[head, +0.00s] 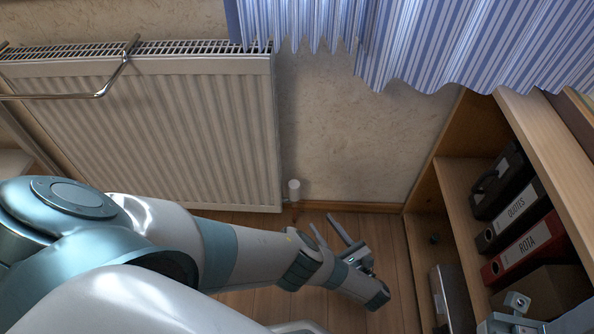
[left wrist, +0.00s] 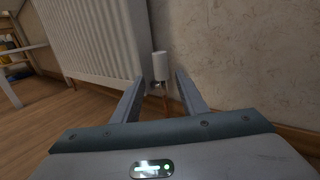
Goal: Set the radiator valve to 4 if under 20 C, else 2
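The radiator valve (head: 294,190) is a white upright cylinder at the lower right corner of the white radiator (head: 165,130). In the left wrist view the valve (left wrist: 160,66) stands ahead, framed between the fingertips. Its numbers are too small to read. My left gripper (head: 324,223) is open and empty, low over the floor, to the right of the valve and apart from it. In the left wrist view both fingers of the left gripper (left wrist: 160,78) are spread. Part of my right arm shows at the lower right; its fingers cannot be made out. No thermometer or temperature reading shows.
A wooden shelf unit (head: 530,105) with binders, including a red one (head: 525,250), stands on the right. A blue striped curtain (head: 450,45) hangs above. A metal rail (head: 60,97) is on the radiator. Bare wooden floor (head: 395,270) lies between radiator and shelf.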

